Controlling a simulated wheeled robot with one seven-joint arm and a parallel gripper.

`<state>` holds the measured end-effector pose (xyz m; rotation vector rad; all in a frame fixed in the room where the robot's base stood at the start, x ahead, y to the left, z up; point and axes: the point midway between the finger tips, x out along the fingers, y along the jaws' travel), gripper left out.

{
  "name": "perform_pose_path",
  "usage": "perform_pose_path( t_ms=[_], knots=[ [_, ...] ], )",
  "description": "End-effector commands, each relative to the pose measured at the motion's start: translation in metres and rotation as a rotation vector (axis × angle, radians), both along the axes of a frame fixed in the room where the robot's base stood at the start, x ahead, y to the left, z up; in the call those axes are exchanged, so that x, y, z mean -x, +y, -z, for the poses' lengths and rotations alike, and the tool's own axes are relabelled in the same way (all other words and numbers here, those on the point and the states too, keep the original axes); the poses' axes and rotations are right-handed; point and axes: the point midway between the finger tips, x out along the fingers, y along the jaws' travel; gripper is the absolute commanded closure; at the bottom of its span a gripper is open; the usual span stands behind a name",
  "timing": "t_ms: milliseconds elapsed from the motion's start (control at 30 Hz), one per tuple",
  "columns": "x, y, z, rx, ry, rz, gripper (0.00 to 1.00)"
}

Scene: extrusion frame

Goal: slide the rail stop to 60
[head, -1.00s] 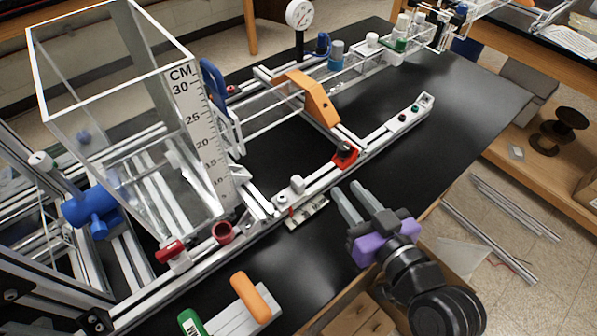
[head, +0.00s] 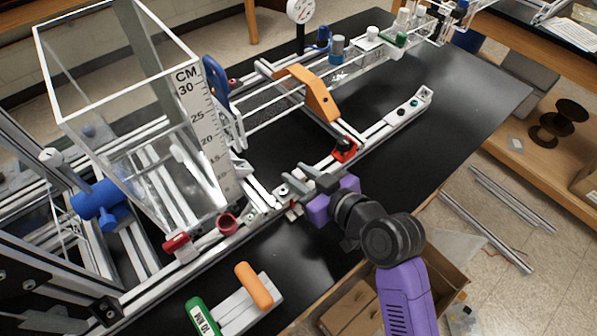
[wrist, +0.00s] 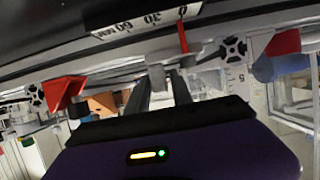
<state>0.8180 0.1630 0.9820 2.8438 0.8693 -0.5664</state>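The rail stop is a pale block on the front rail, mostly hidden by my gripper in the head view; it shows in the wrist view (wrist: 172,53). Its red pointer (wrist: 183,36) reaches over the white scale plate (wrist: 147,21), marked 0, 30 and 60. The pointer is at the plate's right end in the wrist view, apparently by the 0. My gripper (head: 308,181) is at the stop. In the wrist view its two grey fingers (wrist: 158,82) are apart, with the stop's pale tab (wrist: 156,76) between them. I cannot tell whether they touch it.
A red clamp (head: 344,149) sits on the same rail to the right, and a red ring (head: 228,223) stands to the left. The clear tank (head: 130,120) is behind on the left. An orange-handled tool (head: 255,286) lies in front. The black bench front right is clear.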

Motion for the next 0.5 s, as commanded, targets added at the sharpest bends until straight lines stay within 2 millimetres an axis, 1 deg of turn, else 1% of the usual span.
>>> perform_pose_path(
  t_ms=[300,367,433,500],
  knots=[
    [-0.0027,0.0017,0.0013,-0.001,-0.001,0.000,0.73],
    [-0.0027,0.0017,0.0013,0.000,0.000,0.001,0.84],
    [-0.0026,0.0016,0.0014,0.000,0.000,0.001,0.98],
    [-0.0026,0.0016,0.0014,0.000,0.000,0.001,1.00]
  ],
)
